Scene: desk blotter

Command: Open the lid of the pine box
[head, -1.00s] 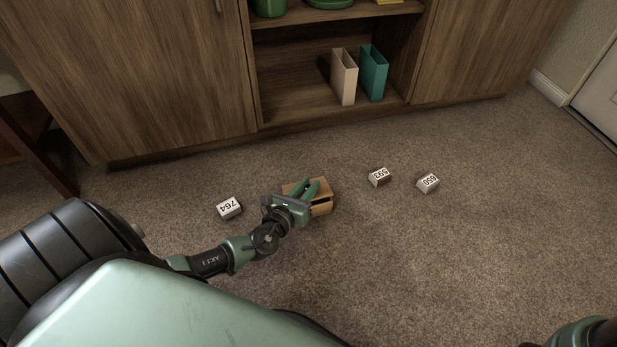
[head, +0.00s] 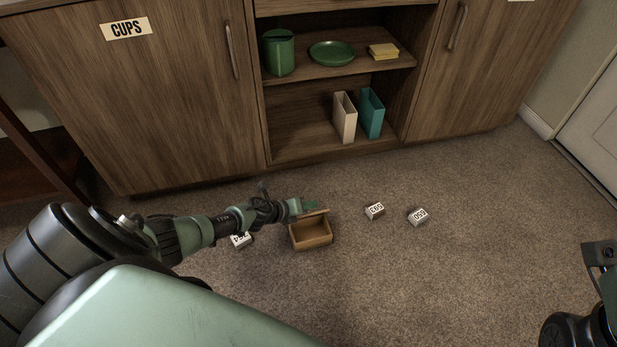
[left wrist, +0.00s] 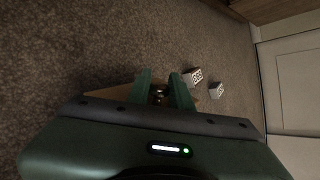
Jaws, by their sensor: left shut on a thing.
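The pine box (head: 311,238) sits on the carpet in the head view, its inside visible from above. Its lid (head: 316,213) stands raised along the far side. My left gripper (head: 308,205) is at the lid, behind the open box. In the left wrist view its two green fingers (left wrist: 161,92) are on either side of a small metallic knob (left wrist: 158,97), with the tan lid (left wrist: 108,93) beneath. It is shut on the knob. Part of my right arm and gripper (head: 598,256) shows at the right edge; its fingertips are not clear.
Numbered blocks lie on the carpet: 764 (head: 241,240) left of the box, partly behind my arm, 593 (head: 375,211) and 050 (head: 418,217) to the right. A wooden cabinet (head: 160,100) with open shelves stands behind. The carpet in front of the box is clear.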

